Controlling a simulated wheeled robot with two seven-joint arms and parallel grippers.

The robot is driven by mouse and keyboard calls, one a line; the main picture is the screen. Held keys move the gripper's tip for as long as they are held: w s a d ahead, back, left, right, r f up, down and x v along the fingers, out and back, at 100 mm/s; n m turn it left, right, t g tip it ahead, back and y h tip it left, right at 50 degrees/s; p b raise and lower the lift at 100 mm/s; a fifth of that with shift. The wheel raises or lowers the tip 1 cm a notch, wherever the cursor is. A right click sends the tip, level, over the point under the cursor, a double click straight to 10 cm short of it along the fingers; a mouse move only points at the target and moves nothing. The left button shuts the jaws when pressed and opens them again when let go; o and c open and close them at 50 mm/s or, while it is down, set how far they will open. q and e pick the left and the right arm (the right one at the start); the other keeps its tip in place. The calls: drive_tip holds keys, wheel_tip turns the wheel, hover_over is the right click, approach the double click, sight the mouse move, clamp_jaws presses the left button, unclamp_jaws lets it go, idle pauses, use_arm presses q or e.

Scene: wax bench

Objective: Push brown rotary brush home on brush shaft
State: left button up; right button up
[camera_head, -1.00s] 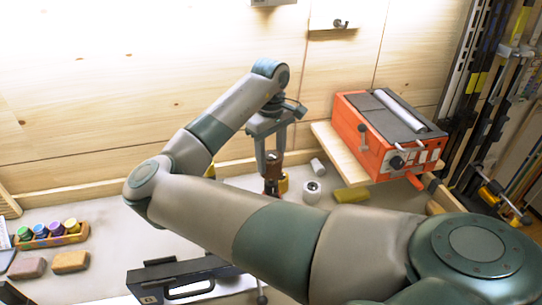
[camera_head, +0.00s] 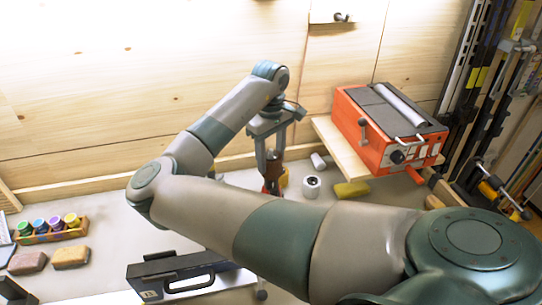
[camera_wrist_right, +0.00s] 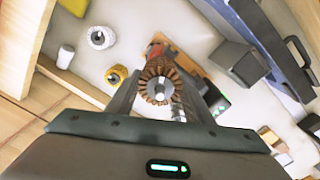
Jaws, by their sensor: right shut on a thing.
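The brown rotary brush (camera_wrist_right: 153,74) shows end-on in the right wrist view, a ring of brown bristles around a pale metal centre. My right gripper (camera_wrist_right: 160,95) has its fingers on both sides of the brush and is shut on it. In the head view my right gripper (camera_head: 270,168) points down at the bench, with a small red-brown part (camera_head: 271,184) at its fingertips. The pale centre may be the end of the brush shaft, but how far the brush sits on it cannot be told. My left gripper is not in view.
An orange machine (camera_head: 385,130) with a roller stands at the right. A white spool (camera_head: 312,187) and a yellow block (camera_head: 351,189) lie just right of my gripper. A black case (camera_head: 178,275) is in front. Small paint pots (camera_head: 48,227) and blocks (camera_head: 71,257) lie at the left.

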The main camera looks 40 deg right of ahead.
drive_tip(key=shift+f, duration=0.15)
drive_tip(key=o, duration=1.2)
drive_tip(key=shift+o, duration=0.2)
drive_tip(key=shift+r+b, duration=0.35)
drive_tip(key=shift+r, duration=0.35)
wheel_tip(320, 180, up, 16)
drive_tip(key=b, duration=0.4)
drive_tip(key=shift+b, duration=0.4)
